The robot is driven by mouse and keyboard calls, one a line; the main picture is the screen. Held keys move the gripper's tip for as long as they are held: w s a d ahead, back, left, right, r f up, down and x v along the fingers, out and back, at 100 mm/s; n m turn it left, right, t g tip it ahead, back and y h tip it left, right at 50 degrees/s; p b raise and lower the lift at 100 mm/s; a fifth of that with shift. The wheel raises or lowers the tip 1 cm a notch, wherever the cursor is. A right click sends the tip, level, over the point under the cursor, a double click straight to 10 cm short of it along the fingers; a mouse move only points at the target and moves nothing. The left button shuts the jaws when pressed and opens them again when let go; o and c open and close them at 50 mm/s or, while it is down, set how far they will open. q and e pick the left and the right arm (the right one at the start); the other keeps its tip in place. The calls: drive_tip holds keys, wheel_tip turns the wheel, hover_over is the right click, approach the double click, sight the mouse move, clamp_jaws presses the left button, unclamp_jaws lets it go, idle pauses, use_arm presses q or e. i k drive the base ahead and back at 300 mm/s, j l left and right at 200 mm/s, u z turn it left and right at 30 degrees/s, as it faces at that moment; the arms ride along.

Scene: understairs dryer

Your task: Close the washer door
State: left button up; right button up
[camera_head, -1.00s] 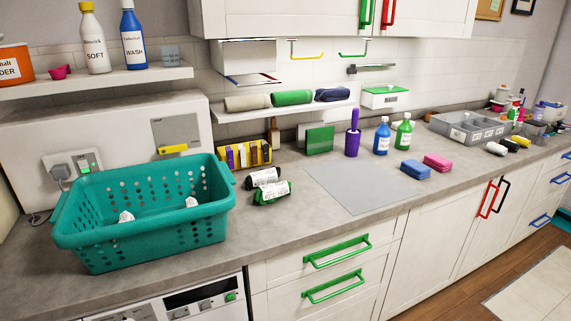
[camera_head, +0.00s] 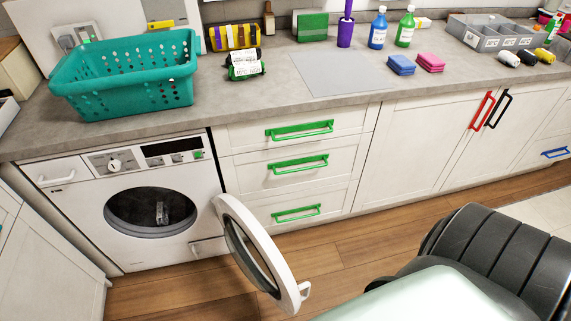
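The white washer (camera_head: 90,203) stands under the counter at the left. Its round door (camera_head: 262,254) is wide open, swung out from the right side of the opening, with a white handle (camera_head: 304,290) on its free edge. The dark drum opening (camera_head: 150,211) shows a small grey-and-white item (camera_head: 161,212) inside or behind it; I cannot tell what it is. Neither of my grippers is in view. A dark ribbed part and a pale rounded part at the lower right look like parts of my own body, near the door but apart from it.
Drawers with green handles (camera_head: 298,163) stand right of the washer. A teal basket (camera_head: 125,76) sits on the counter above it. A white cabinet (camera_head: 45,262) is close at the left. Wooden floor (camera_head: 365,245) is clear between the door and the cabinets.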

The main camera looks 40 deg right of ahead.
sight(227, 209)
drive_tip(key=l+u, duration=0.2)
drive_tip(key=l, duration=1.35)
drive_tip(key=k, duration=0.05)
